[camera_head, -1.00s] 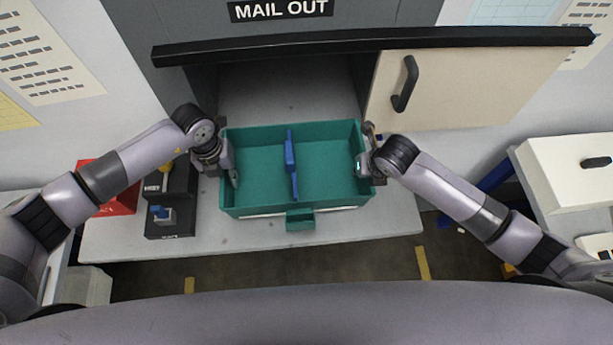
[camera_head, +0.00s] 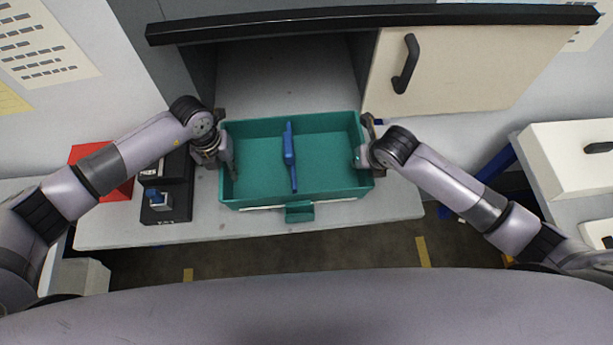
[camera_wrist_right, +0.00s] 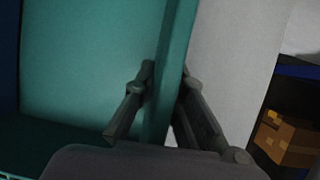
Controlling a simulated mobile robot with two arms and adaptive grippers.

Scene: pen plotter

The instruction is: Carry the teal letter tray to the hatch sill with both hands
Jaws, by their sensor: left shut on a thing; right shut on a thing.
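The teal letter tray (camera_head: 240,198) is open-topped, with a blue divider (camera_head: 290,160) across its middle and a small tab (camera_head: 299,212) on its front. It is level at or just above the grey hatch sill (camera_head: 385,205), in front of the dark hatch opening; I cannot tell whether it touches the sill. My left gripper (camera_head: 226,160) is shut on the tray's left wall. My right gripper (camera_head: 366,152) is shut on its right wall; in the right wrist view its fingers (camera_wrist_right: 160,105) straddle the teal wall (camera_wrist_right: 168,70).
A black holder (camera_head: 167,200) with a blue item stands on the sill left of the tray, beside a red box (camera_head: 120,191). A cream door (camera_head: 460,70) with a black handle is behind at right. A black rail (camera_head: 370,22) crosses above. A white box (camera_head: 560,160) stands far right.

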